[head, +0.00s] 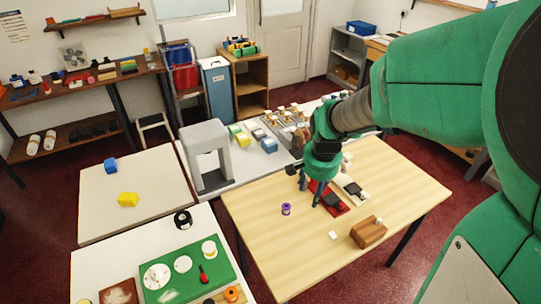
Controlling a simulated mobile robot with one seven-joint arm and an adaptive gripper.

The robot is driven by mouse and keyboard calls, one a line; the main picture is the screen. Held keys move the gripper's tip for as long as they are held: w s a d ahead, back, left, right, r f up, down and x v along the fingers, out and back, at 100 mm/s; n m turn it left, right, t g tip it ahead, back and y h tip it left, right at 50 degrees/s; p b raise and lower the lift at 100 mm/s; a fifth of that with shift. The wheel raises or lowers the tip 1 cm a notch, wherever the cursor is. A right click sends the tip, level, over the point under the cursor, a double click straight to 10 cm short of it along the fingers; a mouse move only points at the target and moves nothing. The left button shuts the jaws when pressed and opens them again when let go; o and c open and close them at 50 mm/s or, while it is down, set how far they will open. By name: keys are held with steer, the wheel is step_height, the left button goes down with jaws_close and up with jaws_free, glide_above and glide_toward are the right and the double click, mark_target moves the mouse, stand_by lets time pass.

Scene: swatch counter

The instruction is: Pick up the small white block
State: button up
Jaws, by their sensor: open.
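A small white block (333,235) lies on the light wooden table (265,240), near its front edge and left of a brown wooden box. My gripper (309,194) hangs fingers-down over the table, behind and a little left of the white block and apart from it. Its fingers are spread, and I see nothing held between them. Its fingers partly cover a red flat item (334,205).
The brown wooden box (368,233) stands close to the block's right. A purple spool (286,209) stands to its left. A pale tray with a dark item (352,188) lies behind. A white table with a green board (215,284) is at lower left.

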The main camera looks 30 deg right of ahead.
steer(key=s+d+f+m+g, duration=0.1)
steer(key=s+d+f+m, duration=0.2)
steer(key=d+f, duration=0.9)
step_height(320, 180, down, 4)
steer(key=m, duration=0.3)
steer(key=shift+r+g+y, duration=0.15)
steer(key=shift+g+y, duration=0.25)
steer(key=shift+s, duration=0.1)
steer(key=b, duration=0.2)
glide_above(333, 235)
steer(key=shift+s+f, duration=0.15)
steer(key=shift+f, duration=4.15)
steer(key=shift+f+b, duration=0.95)
steer(key=shift+f, duration=1.65)
steer(key=c, duration=0.9)
